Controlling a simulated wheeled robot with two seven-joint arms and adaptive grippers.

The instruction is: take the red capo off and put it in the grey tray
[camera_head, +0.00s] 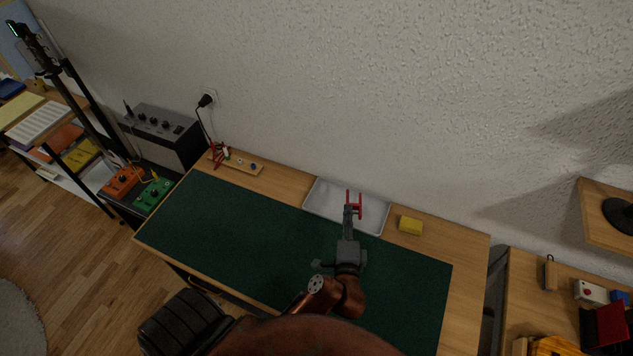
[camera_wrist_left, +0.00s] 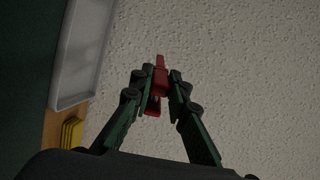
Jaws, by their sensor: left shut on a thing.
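The red capo (camera_head: 359,206) is between the fingertips of my left gripper (camera_head: 352,210), above the grey tray in the head view. The capo (camera_wrist_left: 160,77) also shows in the left wrist view, with the fingers of my left gripper (camera_wrist_left: 160,85) shut on it from both sides. The grey tray (camera_head: 318,198) lies at the back of the table and looks empty where it is visible; the gripper and capo hide part of it. The tray (camera_wrist_left: 73,103) is at the left in the wrist view. My right gripper is not visible.
A green mat (camera_head: 230,220) covers most of the wooden table. A yellow block (camera_head: 410,225) sits right of the tray, near the wall. A wooden strip with small items (camera_head: 245,163) lies at the back left. An amplifier (camera_head: 160,135) and a guitar (camera_head: 35,45) stand further left.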

